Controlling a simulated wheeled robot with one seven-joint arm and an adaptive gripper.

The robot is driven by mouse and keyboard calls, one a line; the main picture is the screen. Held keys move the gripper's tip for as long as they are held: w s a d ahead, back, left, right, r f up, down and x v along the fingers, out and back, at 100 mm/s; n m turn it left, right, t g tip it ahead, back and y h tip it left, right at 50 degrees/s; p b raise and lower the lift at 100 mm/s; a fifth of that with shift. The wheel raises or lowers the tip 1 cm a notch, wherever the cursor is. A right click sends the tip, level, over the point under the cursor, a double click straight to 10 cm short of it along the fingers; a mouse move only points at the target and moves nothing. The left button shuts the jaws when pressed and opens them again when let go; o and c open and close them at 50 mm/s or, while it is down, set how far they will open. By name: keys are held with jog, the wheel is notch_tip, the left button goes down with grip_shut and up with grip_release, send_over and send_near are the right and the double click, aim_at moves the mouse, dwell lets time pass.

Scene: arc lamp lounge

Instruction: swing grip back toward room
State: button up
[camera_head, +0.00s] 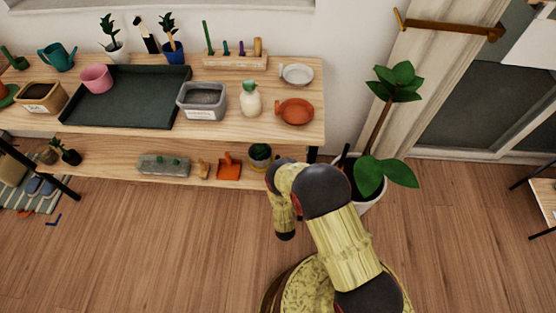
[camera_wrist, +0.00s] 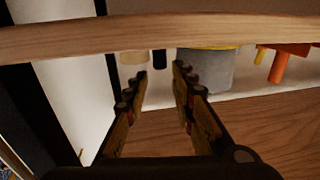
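My gripper (camera_wrist: 160,70) shows in the wrist view with its two fingers apart and nothing held between them. A wooden board edge (camera_wrist: 60,42) crosses the picture just beyond the fingertips. In the head view my arm reaches up from the base and bends near the right end of the wooden plant bench (camera_head: 225,130). My fingers cannot be made out in that view. The open room floor (camera_head: 160,250) lies in front of the bench.
In the wrist view a grey pot with a yellow rim (camera_wrist: 205,72) and an orange object (camera_wrist: 285,65) appear beyond the fingers. In the head view a tall potted plant (camera_head: 375,130) stands right of the bench, close to my arm. A small table (camera_head: 545,200) is at far right.

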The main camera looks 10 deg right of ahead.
jog(key=shift+w+d+b, duration=0.15)
jog(key=shift+w+b, duration=0.15)
jog(key=shift+w, duration=0.7)
jog(key=shift+w+d+b, duration=0.2)
jog(key=shift+w+b, duration=0.1)
jog(key=shift+w, duration=0.75)
jog(key=shift+w+d+b, duration=0.15)
jog(key=shift+w+b, duration=0.15)
jog(key=shift+w, duration=0.7)
jog(key=shift+c, duration=1.1)
jog(key=c, duration=0.4)
grip_shut()
